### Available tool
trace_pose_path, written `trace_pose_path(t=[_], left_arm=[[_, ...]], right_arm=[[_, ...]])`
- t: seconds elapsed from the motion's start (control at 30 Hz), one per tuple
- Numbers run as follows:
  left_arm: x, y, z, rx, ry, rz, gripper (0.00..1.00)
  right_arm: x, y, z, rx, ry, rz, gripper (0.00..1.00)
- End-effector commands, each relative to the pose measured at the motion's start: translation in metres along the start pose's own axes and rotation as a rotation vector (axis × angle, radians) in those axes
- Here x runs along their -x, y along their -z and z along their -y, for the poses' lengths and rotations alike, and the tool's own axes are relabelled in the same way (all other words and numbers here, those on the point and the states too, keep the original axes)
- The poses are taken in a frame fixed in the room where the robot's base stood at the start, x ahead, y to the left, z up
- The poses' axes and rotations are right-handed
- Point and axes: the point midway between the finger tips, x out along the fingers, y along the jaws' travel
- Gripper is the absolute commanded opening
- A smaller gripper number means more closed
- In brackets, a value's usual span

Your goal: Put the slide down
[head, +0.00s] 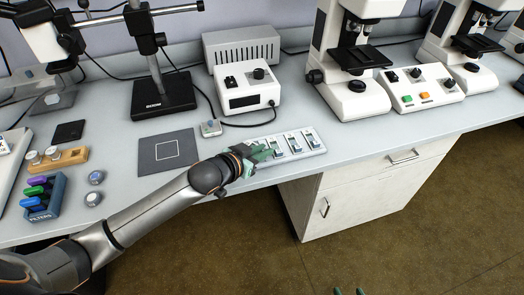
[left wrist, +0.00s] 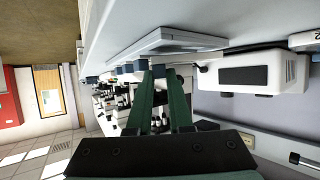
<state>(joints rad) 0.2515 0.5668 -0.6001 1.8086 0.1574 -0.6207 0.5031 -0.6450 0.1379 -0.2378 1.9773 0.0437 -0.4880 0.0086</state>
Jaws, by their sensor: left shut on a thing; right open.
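A pale slide tray (head: 319,148) lies flat near the front edge of the bench, with several slides (head: 293,143) in a row on it. My left gripper (head: 266,154) is at the tray's left end, with its green fingers low over it. It is shut on a slide, which the fingers mostly hide in the head view. In the left wrist view the green fingers (left wrist: 163,78) reach toward the tray (left wrist: 165,42) and small blue-grey blocks along it. I cannot tell whether the held slide touches the tray. My right gripper (head: 348,291) is open and empty at the bottom edge, over the floor.
A grey mat with a white square (head: 145,153) lies left of the tray. Filter rack (head: 57,202) and round knobs are at left. Microscopes (head: 352,97) stand at right.

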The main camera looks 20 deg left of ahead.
Motion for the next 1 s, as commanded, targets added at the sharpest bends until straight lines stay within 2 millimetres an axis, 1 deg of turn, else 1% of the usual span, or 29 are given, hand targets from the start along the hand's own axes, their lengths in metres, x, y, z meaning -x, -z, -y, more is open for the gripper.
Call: trace_pose_path(t=[0.3, 0.33, 0.5, 0.57, 0.6, 0.87, 0.93, 1.0], left_arm=[[-0.003, -0.006, 0.000, 0.001, 0.000, 0.001, 0.00], [-0.003, -0.006, 0.000, 0.001, 0.000, 0.001, 0.21], [-0.003, -0.005, 0.000, 0.001, 0.000, 0.000, 0.40], [-0.003, -0.005, 0.000, 0.001, 0.000, 0.000, 0.46], [-0.003, -0.005, 0.000, 0.001, 0.000, 0.000, 0.48], [-0.002, -0.003, 0.000, 0.000, 0.000, -0.001, 0.48], [0.001, 0.002, 0.000, -0.001, 0.000, -0.002, 0.48], [0.008, 0.000, 0.000, 0.000, 0.000, 0.002, 0.48]], right_arm=[[-0.001, 0.000, -0.001, 0.002, 0.000, -0.002, 0.58], [-0.001, 0.000, -0.001, 0.002, 0.000, -0.002, 0.58], [-0.001, 0.001, -0.001, 0.002, -0.002, -0.002, 0.58], [-0.001, 0.001, -0.002, 0.002, -0.002, -0.002, 0.58], [-0.001, 0.001, -0.002, 0.002, -0.003, -0.002, 0.58], [-0.001, 0.002, -0.003, 0.002, -0.006, -0.003, 0.58], [0.001, 0.003, -0.003, 0.002, -0.006, -0.003, 0.58], [0.001, 0.004, -0.004, 0.002, -0.007, -0.005, 0.58]])
